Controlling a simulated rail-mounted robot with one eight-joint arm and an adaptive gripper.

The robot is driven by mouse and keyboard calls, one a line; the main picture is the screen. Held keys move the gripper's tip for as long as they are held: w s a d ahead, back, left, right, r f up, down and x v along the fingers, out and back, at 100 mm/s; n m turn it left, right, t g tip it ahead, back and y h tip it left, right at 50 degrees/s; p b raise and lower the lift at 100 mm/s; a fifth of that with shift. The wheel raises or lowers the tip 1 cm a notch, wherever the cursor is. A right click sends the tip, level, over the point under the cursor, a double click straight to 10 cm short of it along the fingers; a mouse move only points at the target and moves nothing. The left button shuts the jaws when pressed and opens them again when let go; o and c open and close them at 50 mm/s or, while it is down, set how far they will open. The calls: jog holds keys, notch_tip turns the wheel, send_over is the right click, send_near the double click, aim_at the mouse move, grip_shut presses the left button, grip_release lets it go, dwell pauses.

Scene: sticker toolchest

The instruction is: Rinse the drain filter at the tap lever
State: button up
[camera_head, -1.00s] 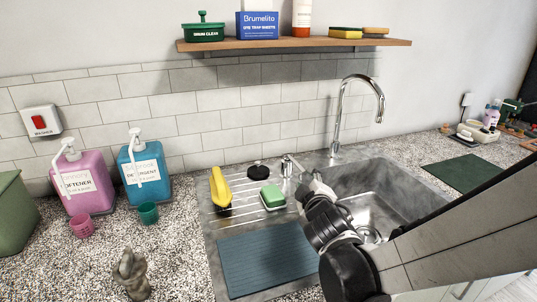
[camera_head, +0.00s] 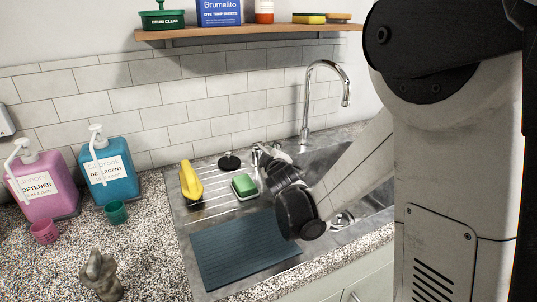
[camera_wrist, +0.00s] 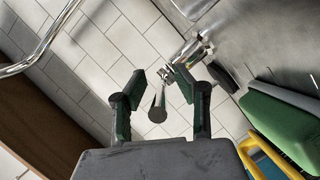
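The chrome tap (camera_head: 318,85) arches over the sink's back edge. In the wrist view, a chrome lever (camera_wrist: 159,98) with a round end extends from its fitting (camera_wrist: 193,48) and appears between my fingers. My gripper (camera_wrist: 160,100) is open, with its two dark green fingers apart on either side of the lever; contact cannot be told. In the head view, my gripper (camera_head: 262,156) is small and partly hidden by my wrist, near the sink's back left corner. A round metal drain piece (camera_head: 342,220) shows in the sink, partly covered by my arm. I cannot tell whether it is the filter.
A green sponge (camera_head: 244,186), a black knobbed disc (camera_head: 229,161) and a yellow object (camera_head: 191,182) lie on the drainboard. A blue mat (camera_head: 240,252) lies in front. Detergent (camera_head: 112,172) and softener (camera_head: 45,187) bottles stand left. A shelf (camera_head: 240,38) hangs above.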

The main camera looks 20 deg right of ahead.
jog(key=shift+w, duration=0.2)
grip_shut()
jog(key=shift+d, duration=0.1)
grip_release()
jog(key=shift+s, duration=0.15)
